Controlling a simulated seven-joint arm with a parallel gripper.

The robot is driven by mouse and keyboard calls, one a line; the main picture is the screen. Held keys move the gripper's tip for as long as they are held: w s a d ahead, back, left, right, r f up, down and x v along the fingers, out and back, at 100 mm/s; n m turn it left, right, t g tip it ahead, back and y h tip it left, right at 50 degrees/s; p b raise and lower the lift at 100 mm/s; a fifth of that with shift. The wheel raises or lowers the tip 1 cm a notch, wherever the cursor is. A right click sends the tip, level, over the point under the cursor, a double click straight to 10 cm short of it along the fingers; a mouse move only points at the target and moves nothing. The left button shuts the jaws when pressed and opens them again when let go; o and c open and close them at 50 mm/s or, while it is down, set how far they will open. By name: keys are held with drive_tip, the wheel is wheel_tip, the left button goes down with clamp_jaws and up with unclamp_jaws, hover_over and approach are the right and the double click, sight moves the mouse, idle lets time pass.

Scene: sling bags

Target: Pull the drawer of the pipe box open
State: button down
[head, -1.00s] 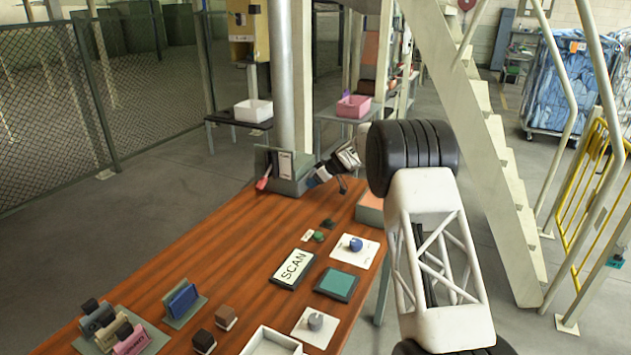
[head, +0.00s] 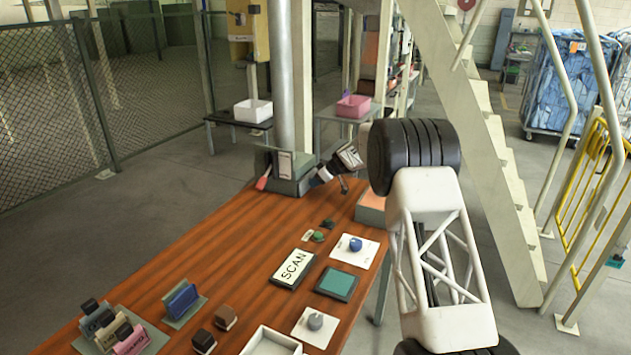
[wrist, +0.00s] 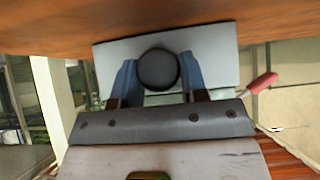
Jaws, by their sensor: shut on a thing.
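The pipe box (head: 290,187) is a grey-green box around the foot of the metal pipe, at the far end of the wooden table. My gripper (head: 317,179) is at its right side in the head view. In the wrist view, my gripper (wrist: 158,85) has its two blue fingers on either side of a dark round knob (wrist: 158,69), shut on it. The knob stands in front of a pale grey panel (wrist: 215,50), which looks like the drawer front. I cannot tell from these views how far the drawer is out.
A red-handled thing (head: 264,178) is at the box's left side. The table (head: 215,265) holds a SCAN sign (head: 293,268), a teal pad (head: 337,284), a blue knob (head: 356,244) and several small blocks. An orange-topped box (head: 371,208) sits near the table's right edge.

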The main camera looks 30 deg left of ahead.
drive_tip(key=shift+d, duration=2.05)
drive_tip(key=c, duration=0.7)
unclamp_jaws()
drive_tip(key=shift+a, duration=0.2)
